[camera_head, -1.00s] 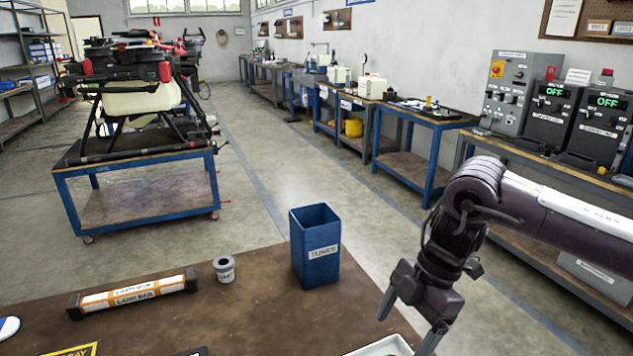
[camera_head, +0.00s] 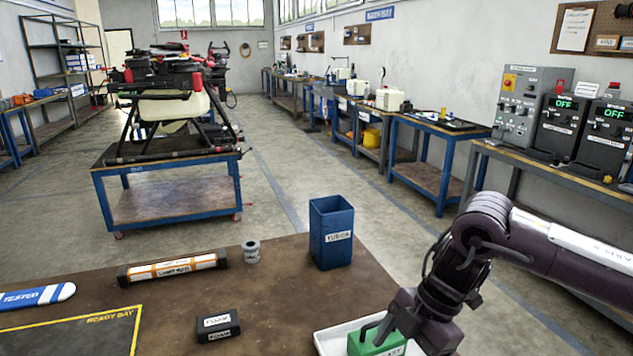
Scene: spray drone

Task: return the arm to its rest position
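My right arm comes in from the right, and its gripper (camera_head: 392,328) points down at the bottom edge of the head view. It is at a green box-like object (camera_head: 366,342) with a dark handle-like top, in a white tray (camera_head: 326,341). One finger shows against the green object. The other finger is hidden or cut off, so I cannot tell whether the gripper is shut on it or only beside it. My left gripper is not in view.
On the brown table (camera_head: 285,300) stand a blue open bin (camera_head: 331,235), a small grey cylinder (camera_head: 251,252), an orange-and-white tube (camera_head: 172,268), a small black block (camera_head: 218,325) and a blue TESTED tag (camera_head: 38,297). A yellow-edged mat (camera_head: 70,338) lies front left. A drone (camera_head: 170,100) sits on a cart behind.

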